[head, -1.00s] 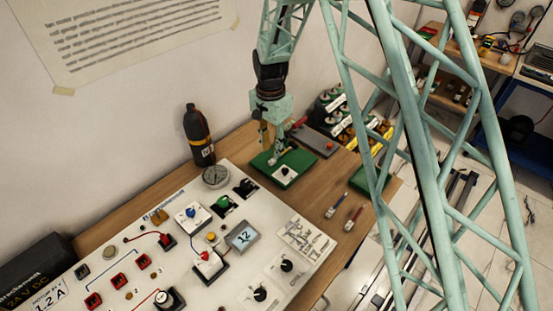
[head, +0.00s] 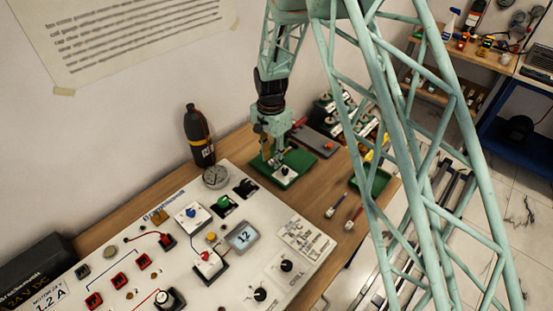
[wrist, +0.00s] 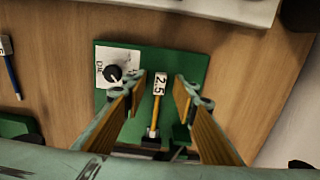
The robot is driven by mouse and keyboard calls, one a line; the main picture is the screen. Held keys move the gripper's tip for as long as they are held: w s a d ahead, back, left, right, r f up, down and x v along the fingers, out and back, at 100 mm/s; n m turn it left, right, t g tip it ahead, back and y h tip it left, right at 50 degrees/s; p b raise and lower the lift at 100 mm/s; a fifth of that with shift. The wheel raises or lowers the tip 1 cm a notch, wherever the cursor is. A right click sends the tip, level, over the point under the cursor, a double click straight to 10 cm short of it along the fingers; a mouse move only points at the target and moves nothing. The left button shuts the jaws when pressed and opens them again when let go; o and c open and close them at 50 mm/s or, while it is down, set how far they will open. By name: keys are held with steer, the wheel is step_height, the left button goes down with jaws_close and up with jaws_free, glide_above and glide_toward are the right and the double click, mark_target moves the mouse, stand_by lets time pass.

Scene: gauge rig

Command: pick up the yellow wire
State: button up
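The yellow wire (wrist: 154,118) shows in the wrist view as a short yellow length with a white tag marked 2.5 at its far end. It lies over a green board (wrist: 185,58) that carries a black dial. My gripper (wrist: 159,84) is open, with one finger on each side of the wire and gaps between. Whether the fingers are level with the wire I cannot tell. In the head view my gripper (head: 270,156) is low over the green board (head: 306,163), and the wire cannot be made out there.
A black bottle (head: 198,134) and a round gauge (head: 216,176) stand left of my gripper. A white control panel (head: 160,268) fills the front. Two tagged wires, one blue (head: 337,191) and one red (head: 353,217), lie on the wood right of the board.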

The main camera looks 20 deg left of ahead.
stand_by(0.5)
steer(key=c, duration=0.9)
steer(key=shift+r, duration=0.1)
steer(key=shift+s+r, duration=0.1)
steer(key=shift+r, duration=1.6)
steer(key=s+d, duration=0.3)
steer(key=s, duration=0.1)
steer(key=s+d+r+b, duration=0.1)
steer(key=s+d, duration=0.2)
steer(key=s, duration=0.1)
steer(key=s+d, duration=0.4)
steer(key=shift+d+r, duration=0.1)
steer(key=shift+r, duration=0.1)
